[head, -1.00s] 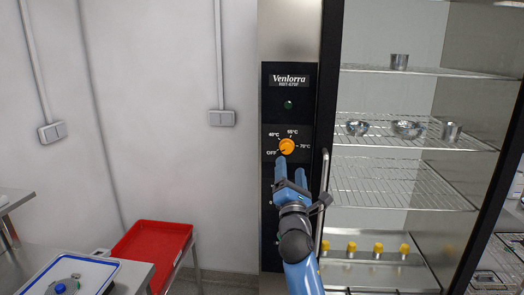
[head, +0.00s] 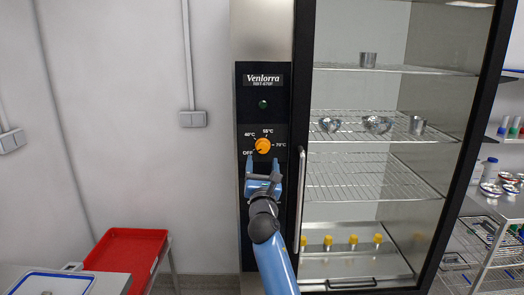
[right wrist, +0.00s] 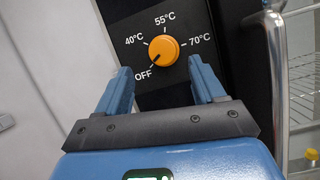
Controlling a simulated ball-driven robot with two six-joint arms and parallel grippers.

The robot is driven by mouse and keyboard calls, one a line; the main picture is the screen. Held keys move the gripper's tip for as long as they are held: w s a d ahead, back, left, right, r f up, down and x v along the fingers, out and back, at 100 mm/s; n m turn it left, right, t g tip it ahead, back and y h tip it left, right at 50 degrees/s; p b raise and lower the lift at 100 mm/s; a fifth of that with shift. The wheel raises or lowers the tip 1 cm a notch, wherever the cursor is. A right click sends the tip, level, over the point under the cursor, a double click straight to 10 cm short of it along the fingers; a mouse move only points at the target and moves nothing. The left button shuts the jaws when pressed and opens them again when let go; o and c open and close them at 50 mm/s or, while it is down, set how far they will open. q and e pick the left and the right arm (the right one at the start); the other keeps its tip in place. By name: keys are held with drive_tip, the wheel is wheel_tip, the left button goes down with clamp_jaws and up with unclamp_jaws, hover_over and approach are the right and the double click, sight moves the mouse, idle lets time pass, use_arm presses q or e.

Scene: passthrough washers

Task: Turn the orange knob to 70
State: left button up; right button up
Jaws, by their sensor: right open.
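The orange knob (head: 263,146) sits on the black control panel (head: 251,195) of the tall cabinet. Labels OFF, 40°C, 55°C and 70°C ring it. In the right wrist view the knob (right wrist: 163,51) has its dark mark toward OFF at the lower left. My right gripper (head: 263,164) is open and empty, just below the knob in the head view. In the right wrist view its two blue fingers (right wrist: 158,78) stand apart, one to each side below the knob; I see no contact. My left gripper is not in view.
A vertical door handle (head: 299,200) stands close to the right of the panel. Behind the glass, wire shelves hold metal bowls (head: 377,124) and cups. A red tray (head: 127,250) is at the lower left.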

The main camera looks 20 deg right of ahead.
sight(264, 148)
drive_tip(key=x, duration=0.4)
drive_tip(key=shift+d, duration=0.3)
drive_tip(key=shift+x, duration=1.1)
drive_tip(key=shift+a, duration=0.1)
drive_tip(key=shift+c, duration=0.3)
drive_tip(key=c, duration=0.9)
